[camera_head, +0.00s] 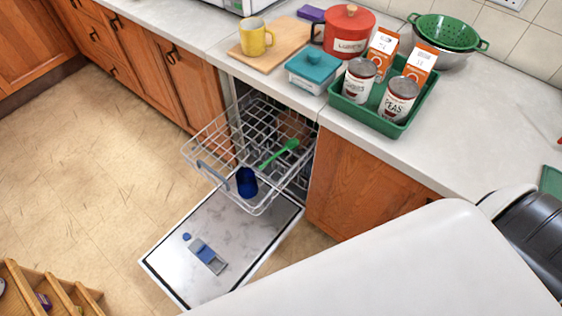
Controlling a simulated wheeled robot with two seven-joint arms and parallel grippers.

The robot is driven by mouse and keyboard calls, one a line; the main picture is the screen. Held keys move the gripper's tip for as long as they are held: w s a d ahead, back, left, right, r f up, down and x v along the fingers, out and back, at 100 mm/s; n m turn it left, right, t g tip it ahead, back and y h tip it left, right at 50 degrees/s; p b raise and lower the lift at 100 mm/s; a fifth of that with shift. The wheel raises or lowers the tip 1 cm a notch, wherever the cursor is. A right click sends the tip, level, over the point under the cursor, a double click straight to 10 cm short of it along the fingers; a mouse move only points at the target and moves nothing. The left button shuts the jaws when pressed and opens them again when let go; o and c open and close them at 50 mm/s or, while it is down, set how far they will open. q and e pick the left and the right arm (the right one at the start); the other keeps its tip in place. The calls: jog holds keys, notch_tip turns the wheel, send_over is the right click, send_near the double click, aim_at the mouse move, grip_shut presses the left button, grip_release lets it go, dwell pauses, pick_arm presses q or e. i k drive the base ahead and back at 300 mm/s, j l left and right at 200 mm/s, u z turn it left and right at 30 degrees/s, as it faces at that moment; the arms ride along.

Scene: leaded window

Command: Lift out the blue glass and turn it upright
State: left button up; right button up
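The blue glass (246,182) is in the front part of the pulled-out upper rack (208,150) of the dishwasher. It is dark blue; whether it stands mouth down cannot be made out at this size. Wires of the rack surround it. A green spoon-like utensil (279,153) lies in the rack just behind it to the right. Neither of my grippers shows in this view, and nothing is touching the glass except the rack.
The dishwasher door (223,245) is folded down below the rack. On the counter (268,78) above stand a yellow mug (254,38) on a wooden board, a teal-lidded box (313,68), a red pot (345,32) and a green tray (377,119) with cans and cartons.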

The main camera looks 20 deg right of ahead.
aim_at(247, 185)
jog(key=z, duration=0.4)
jog(key=k+j+u, duration=0.15)
jog(key=u, duration=0.2)
jog(key=k+j+u, duration=0.1)
jog(key=u, duration=0.3)
jog(key=k+j+u, duration=0.1)
jog(key=j+u, duration=0.25)
